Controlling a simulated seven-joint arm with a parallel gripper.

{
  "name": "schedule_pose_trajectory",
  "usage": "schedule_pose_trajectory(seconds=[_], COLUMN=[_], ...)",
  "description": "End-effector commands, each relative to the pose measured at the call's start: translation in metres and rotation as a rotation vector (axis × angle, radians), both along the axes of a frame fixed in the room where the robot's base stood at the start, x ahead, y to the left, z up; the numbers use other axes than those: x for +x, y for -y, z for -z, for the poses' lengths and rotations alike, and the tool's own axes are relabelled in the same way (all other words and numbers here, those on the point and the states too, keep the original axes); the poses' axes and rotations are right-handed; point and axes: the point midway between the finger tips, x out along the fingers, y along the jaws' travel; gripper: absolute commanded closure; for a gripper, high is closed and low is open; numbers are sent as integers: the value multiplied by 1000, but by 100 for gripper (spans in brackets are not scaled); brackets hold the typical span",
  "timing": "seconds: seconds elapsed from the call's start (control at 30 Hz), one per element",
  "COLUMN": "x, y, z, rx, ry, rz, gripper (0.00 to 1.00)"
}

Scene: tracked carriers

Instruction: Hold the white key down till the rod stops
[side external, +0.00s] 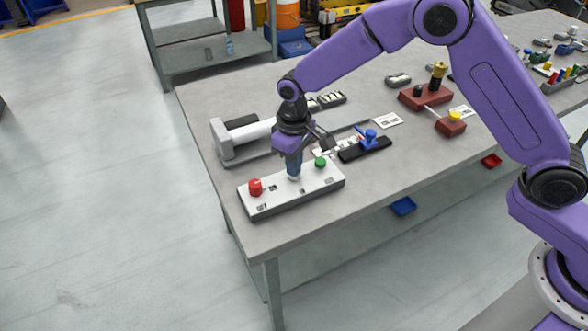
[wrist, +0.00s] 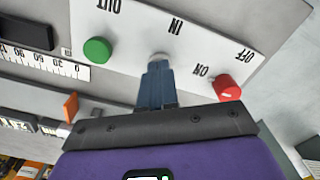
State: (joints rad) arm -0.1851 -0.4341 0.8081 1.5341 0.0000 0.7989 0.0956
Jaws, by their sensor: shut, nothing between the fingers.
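The white control panel (side external: 318,184) lies near the table's front left edge. Its white key (wrist: 158,57) sits by the IN mark, between the green key (wrist: 97,50) and the red key (wrist: 228,87). My gripper (side external: 294,176) is shut and points down at the white key. In the wrist view, the shut fingertips (wrist: 157,66) meet or overlap the key's near edge; I cannot tell how far it is pressed. A pale cylinder (side external: 252,133) lies in a grey frame behind the panel. My gripper partly hides the rod's line in the side view.
A printed scale (wrist: 45,62) lies behind the panel, with an orange marker (wrist: 71,106) near its zero end. A blue-knobbed black fixture (side external: 366,146) stands right of the panel. Red blocks (side external: 425,97) stand farther back. The table's front strip is clear.

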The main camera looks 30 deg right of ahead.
Motion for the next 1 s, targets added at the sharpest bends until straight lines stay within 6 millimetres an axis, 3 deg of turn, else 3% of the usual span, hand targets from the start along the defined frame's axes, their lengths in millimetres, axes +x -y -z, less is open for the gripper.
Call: schedule_pose_trajectory(seconds=[0.7,1.0], x=[0,0], y=[0,0], z=[-39,-44], rx=[0,0], ry=[0,0], rz=[0,0], gripper=[100,100])
